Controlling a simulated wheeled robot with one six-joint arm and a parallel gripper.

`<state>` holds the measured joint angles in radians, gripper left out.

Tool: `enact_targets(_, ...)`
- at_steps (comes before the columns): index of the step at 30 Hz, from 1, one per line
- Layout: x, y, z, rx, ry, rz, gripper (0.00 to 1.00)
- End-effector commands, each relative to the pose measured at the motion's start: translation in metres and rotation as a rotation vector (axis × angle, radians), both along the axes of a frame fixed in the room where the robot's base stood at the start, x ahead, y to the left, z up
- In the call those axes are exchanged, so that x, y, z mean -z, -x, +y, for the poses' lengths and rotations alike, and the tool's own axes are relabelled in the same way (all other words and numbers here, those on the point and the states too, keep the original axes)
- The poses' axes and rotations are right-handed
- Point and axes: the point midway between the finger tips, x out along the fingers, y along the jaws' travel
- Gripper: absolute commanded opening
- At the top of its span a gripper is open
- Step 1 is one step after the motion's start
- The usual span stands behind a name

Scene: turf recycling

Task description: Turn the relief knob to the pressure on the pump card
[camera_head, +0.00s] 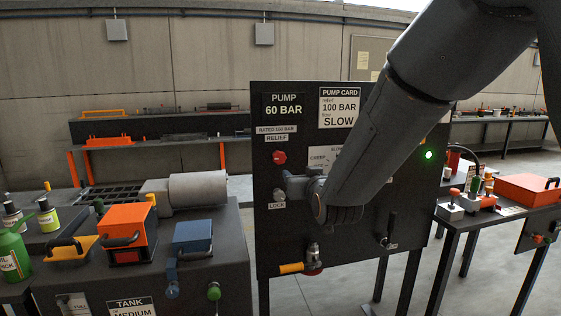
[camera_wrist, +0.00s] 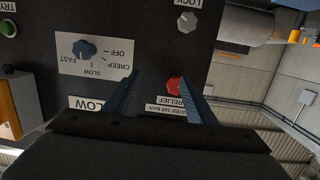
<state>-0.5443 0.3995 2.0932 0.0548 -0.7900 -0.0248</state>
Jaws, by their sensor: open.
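The black pump panel (camera_head: 350,245) stands upright in the head view. Its display (camera_head: 284,105) reads PUMP 60 BAR. The red relief knob (camera_head: 279,158) is on the panel's left side, under the RELIEF label. In the wrist view, which is upside down, the relief knob (camera_wrist: 174,84) shows between my open fingers, nearer the right one. My gripper (camera_wrist: 160,76) is empty; I cannot tell whether it touches the knob. In the head view my gripper (camera_head: 292,186) is just below and right of the knob, partly hidden by my wrist.
A grey LOCK knob (camera_wrist: 187,21) sits below the relief knob. A blue speed knob (camera_wrist: 84,48) with OFF, CREEP, SLOW and FAST marks is beside it. A green lamp (camera_head: 428,155) is lit. A tank bench (camera_head: 215,262) stands left and a table (camera_head: 480,218) right.

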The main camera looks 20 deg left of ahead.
Motion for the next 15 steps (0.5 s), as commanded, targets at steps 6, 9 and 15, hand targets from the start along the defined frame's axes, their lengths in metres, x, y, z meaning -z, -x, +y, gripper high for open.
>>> enact_targets(6, -0.026, 0.001, 0.043, -0.045, -0.067, -0.112, 0.51)
enact_targets(9, -0.028, -0.007, 0.049, -0.046, -0.070, -0.117, 0.51)
enact_targets(15, -0.028, -0.032, 0.064, -0.045, -0.068, -0.116, 0.51)
